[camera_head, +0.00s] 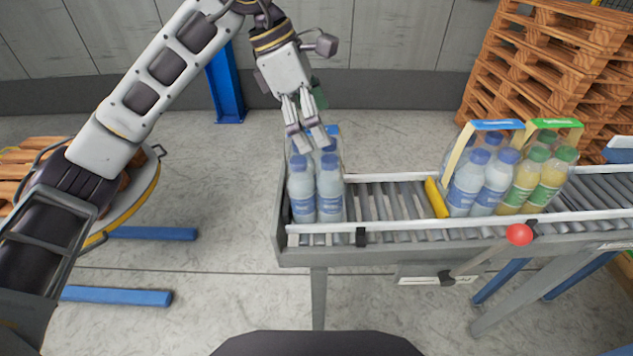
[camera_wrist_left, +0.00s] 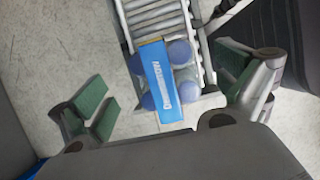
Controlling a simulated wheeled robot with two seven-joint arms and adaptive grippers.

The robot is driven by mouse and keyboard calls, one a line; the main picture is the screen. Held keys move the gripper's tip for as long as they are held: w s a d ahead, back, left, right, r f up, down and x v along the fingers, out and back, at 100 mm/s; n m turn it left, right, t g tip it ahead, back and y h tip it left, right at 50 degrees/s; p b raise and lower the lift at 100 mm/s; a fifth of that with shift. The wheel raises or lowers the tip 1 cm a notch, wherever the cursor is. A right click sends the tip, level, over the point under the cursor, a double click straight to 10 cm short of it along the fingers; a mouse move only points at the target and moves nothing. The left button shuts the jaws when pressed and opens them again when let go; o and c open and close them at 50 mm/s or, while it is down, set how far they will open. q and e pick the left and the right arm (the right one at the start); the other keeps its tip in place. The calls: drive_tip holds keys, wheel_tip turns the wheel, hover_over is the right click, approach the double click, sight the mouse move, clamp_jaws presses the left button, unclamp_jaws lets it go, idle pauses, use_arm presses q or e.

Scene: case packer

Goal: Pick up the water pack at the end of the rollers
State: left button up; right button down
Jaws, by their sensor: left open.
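The water pack (camera_head: 316,192) stands upright at the left end of the roller conveyor (camera_head: 385,203). Its bottles are clear with blue caps and blue labels. In the left wrist view its blue top strap (camera_wrist_left: 162,82) runs between the caps. My left gripper (camera_head: 306,138) is open and empty, just above the pack, pointing down. In the head view its fingers cover part of the strap. In the left wrist view the green-padded fingers stand apart on either side of the pack. My right gripper is not in view.
A yellow stop (camera_head: 437,198) crosses the rollers. Right of it stand another blue-capped water pack (camera_head: 482,180) and a green-capped pack (camera_head: 540,178). A red knob (camera_head: 519,235) sits on the front rail. Stacked wooden pallets (camera_head: 545,65) are behind. A blue post (camera_head: 226,85) stands at the back.

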sight(325, 148)
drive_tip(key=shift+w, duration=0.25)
use_arm(q)
drive_tip(key=shift+f, duration=0.2)
drive_tip(key=shift+p+x, duration=0.45)
drive_tip(key=shift+x, duration=1.7)
drive_tip(key=shift+f, duration=0.2)
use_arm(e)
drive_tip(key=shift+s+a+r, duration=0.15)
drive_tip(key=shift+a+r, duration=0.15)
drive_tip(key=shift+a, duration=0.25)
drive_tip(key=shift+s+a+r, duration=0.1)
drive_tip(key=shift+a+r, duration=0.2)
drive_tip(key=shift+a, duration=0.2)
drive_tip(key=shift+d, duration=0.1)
